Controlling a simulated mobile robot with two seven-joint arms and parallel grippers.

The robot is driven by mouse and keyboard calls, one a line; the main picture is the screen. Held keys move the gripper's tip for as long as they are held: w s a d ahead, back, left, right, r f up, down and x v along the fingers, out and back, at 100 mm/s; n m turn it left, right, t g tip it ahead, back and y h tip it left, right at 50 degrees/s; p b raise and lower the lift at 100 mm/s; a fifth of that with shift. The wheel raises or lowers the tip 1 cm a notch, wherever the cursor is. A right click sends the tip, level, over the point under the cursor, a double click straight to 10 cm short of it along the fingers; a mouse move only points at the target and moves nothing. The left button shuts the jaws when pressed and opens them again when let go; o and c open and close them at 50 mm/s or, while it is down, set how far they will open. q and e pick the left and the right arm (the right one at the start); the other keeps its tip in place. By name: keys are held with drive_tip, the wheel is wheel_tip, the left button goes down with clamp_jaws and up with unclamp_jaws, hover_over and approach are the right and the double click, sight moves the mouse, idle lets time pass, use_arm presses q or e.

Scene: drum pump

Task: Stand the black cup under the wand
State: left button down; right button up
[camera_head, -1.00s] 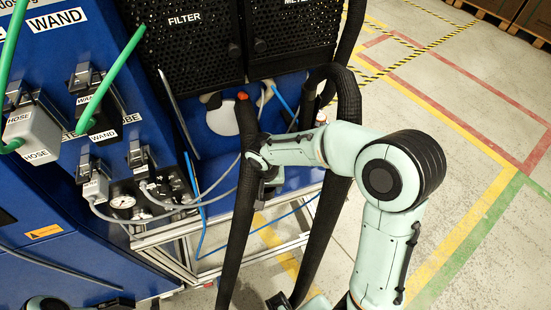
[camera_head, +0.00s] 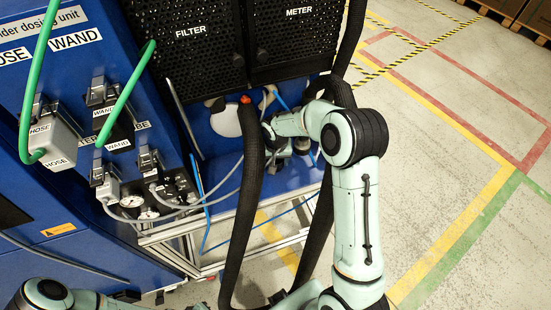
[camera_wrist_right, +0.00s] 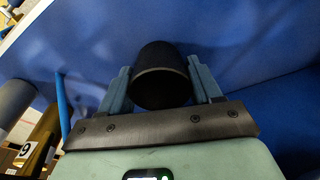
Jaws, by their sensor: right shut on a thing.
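The black cup (camera_wrist_right: 160,72) shows in the right wrist view between the two blue-grey fingers of my right gripper (camera_wrist_right: 161,88). The gripper is shut on it, with blue surfaces behind and around. In the head view my right gripper (camera_head: 272,138) is over the blue shelf, beside the thick black hose; its fingers and the cup cannot be made out clearly there. Labels reading WAND are on the blue unit, but I cannot tell for sure which part is the wand. Only part of my left arm shows at the bottom left; its gripper does not show.
A thick black hose (camera_head: 247,190) hangs in front of the shelf (camera_head: 225,200), near my right gripper. An orange-red knob (camera_head: 245,99) stands by its upper end. The FILTER box (camera_head: 190,50) and METER box (camera_head: 298,40) are above. Open floor (camera_head: 440,150) lies to the right.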

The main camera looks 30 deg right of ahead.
drive_tip(key=shift+f, duration=0.15)
drive_tip(key=o, duration=0.7)
drive_tip(key=shift+o, duration=0.2)
